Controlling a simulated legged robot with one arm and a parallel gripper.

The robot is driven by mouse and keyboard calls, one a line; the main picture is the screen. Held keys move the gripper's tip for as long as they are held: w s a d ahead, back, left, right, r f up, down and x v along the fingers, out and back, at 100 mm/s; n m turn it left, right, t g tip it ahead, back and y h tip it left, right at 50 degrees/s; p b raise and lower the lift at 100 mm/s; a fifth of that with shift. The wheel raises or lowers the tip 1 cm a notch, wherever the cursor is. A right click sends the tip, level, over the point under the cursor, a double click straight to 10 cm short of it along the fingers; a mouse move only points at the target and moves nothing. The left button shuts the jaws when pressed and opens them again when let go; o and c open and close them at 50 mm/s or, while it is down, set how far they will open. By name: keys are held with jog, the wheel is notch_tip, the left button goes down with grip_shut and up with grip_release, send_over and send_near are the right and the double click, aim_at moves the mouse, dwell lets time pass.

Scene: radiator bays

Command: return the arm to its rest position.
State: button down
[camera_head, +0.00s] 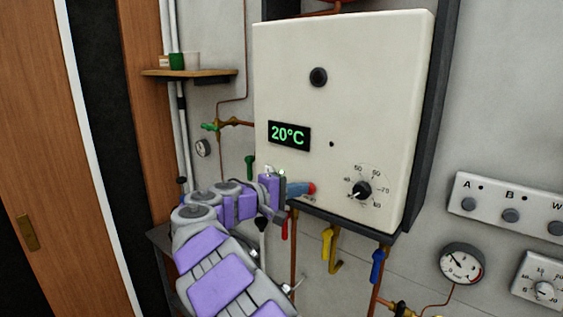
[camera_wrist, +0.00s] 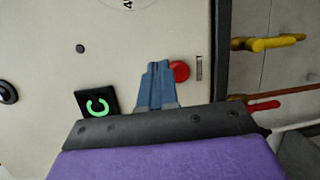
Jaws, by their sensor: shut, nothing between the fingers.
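My arm, purple and grey, reaches up from the bottom of the head view toward the lower left of a white boiler (camera_head: 345,100). My gripper (camera_head: 308,189) has blue fingers, shut and empty, in front of the boiler's lower left face. In the wrist view my gripper (camera_wrist: 157,66) points at the boiler panel (camera_wrist: 120,40). A red button (camera_wrist: 180,71) is right beside the fingertips; I cannot tell whether they touch. The button (camera_head: 312,188) also shows at the fingertips in the head view. The display (camera_head: 289,134) reads 20°C.
A dial (camera_head: 362,190) is on the boiler. Below hang a yellow valve handle (camera_head: 327,242) and a blue one (camera_head: 377,265). A shelf (camera_head: 190,73) with cups is at upper left. A switch panel (camera_head: 510,205) and a gauge (camera_head: 461,264) are at right. A wooden door (camera_head: 50,150) is at left.

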jog(key=s+d+f+m+g+y+b, duration=0.1)
jog(key=s+d+f+m+g, duration=0.15)
jog(key=s+d, duration=0.4)
jog(key=s+d+f+m+g, duration=0.1)
jog(key=s+d+f+g, duration=0.2)
jog(key=d, duration=0.6)
jog(key=s+d+f+m+g+y+b, duration=0.1)
jog(key=s+d+f+g+y, duration=0.15)
jog(key=s, duration=0.55)
jog(key=s+d+f+m+g+y+b, duration=0.1)
jog(key=s+d+f, duration=0.25)
jog(key=s, duration=0.35)
jog(key=s+a+f+y, duration=0.3)
jog(key=s+f, duration=0.2)
jog(key=s, duration=0.3)
jog(key=s+a+f+m+g+y+b, duration=0.1)
jog(key=s+a+f+y, duration=0.2)
jog(key=s, duration=0.6)
jog(key=s+a+f+m+g+y+b, duration=0.1)
jog(key=s+a+f+y, duration=0.2)
jog(key=s+f, duration=0.4)
jog(key=shift+s+a, duration=0.85)
jog(key=shift+s, duration=0.15)
jog(key=shift+d+m, duration=0.1)
jog(key=shift+m, duration=0.15)
